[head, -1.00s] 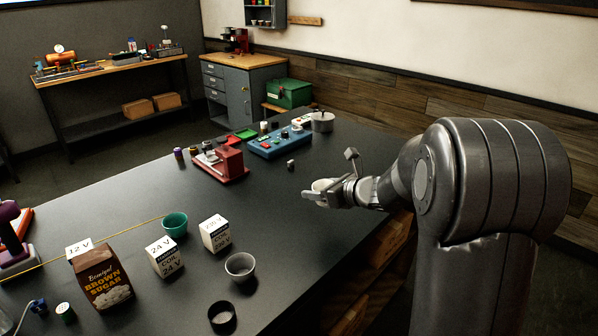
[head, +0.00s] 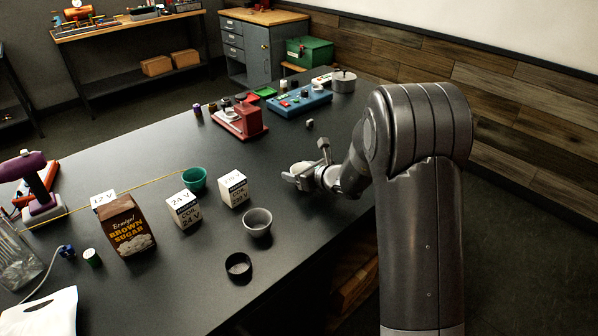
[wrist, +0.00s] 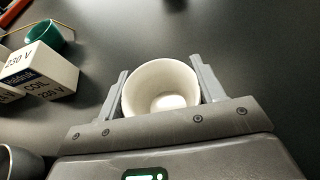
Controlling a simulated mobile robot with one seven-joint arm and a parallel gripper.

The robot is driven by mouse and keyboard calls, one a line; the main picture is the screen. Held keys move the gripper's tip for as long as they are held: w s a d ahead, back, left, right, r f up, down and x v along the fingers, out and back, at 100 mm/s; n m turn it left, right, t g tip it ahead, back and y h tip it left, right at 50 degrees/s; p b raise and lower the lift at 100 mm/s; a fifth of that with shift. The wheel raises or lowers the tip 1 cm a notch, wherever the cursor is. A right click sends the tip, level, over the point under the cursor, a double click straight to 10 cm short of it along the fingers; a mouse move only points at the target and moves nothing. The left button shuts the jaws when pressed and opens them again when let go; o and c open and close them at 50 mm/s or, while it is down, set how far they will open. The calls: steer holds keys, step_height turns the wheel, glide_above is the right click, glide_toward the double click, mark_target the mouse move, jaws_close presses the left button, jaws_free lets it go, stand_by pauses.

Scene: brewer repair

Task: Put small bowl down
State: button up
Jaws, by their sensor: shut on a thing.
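The small bowl is white and round; in the wrist view this small bowl (wrist: 160,88) sits upright between the two fingers of my gripper (wrist: 163,78), its opening facing the camera. My gripper is shut on it, one finger on each side. In the head view my gripper (head: 296,178) is over the right part of the dark table (head: 330,122), low near its surface.
A red device (head: 240,120) and a blue panel (head: 300,100) are farther back. The tabletop around my gripper is clear.

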steer(key=shift+f, duration=0.2)
steer(key=o, duration=1)
